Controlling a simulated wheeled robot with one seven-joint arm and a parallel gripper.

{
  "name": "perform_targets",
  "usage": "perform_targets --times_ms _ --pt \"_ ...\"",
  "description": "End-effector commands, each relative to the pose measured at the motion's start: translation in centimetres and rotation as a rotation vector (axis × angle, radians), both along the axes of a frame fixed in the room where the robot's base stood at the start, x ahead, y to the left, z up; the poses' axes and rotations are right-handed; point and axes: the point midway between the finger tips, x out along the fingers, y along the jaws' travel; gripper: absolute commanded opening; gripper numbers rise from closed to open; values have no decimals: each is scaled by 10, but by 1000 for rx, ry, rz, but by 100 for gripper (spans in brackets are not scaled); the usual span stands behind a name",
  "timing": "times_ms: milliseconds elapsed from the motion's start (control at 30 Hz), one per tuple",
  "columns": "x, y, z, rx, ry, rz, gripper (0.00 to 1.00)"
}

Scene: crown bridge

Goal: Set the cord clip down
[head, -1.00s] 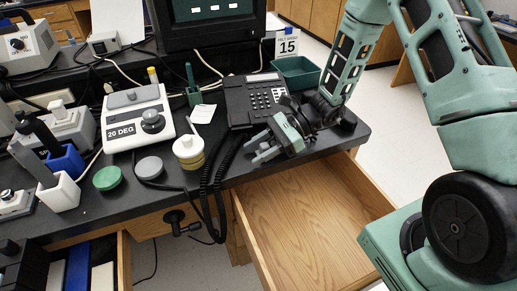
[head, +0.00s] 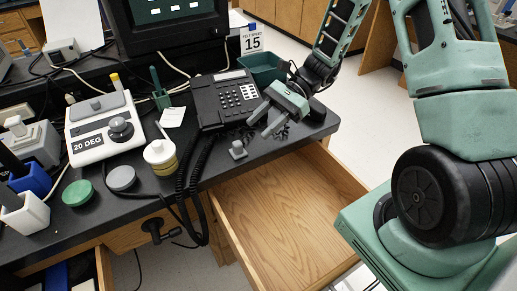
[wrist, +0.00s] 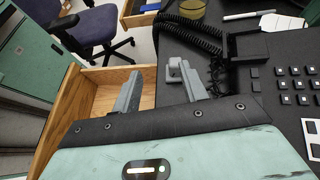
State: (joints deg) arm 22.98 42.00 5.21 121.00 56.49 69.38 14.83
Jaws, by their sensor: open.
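The cord clip (head: 238,149) is a small grey block with a raised knob. It rests on the dark desktop near the front edge, above the open drawer. My gripper (head: 258,128) is open and empty, to the right of the clip in the head view, with a gap between fingertips and clip.
A black desk phone (head: 226,100) with a coiled cord (head: 192,180) stands just behind the clip. A white-and-yellow jar (head: 160,157) is to the left. The open wooden drawer (head: 285,215) is empty below the desk edge. A green bin (head: 262,66) stands behind my gripper.

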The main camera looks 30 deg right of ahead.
Motion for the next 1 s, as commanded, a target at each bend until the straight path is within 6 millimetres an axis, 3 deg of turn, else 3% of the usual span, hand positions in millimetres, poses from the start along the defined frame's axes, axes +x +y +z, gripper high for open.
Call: perform_targets --times_ms 100,200,400,500,700,1000 --pt "-39 53 26 -116 -144 306 43" --pt "-84 88 42 -229 -321 624 43" --pt "-160 121 65 -407 -748 1234 43" --pt "-183 127 73 -459 -955 1476 43" --pt "-204 133 83 -504 -1210 1743 43" --pt "-206 134 85 -509 -1250 1783 43"
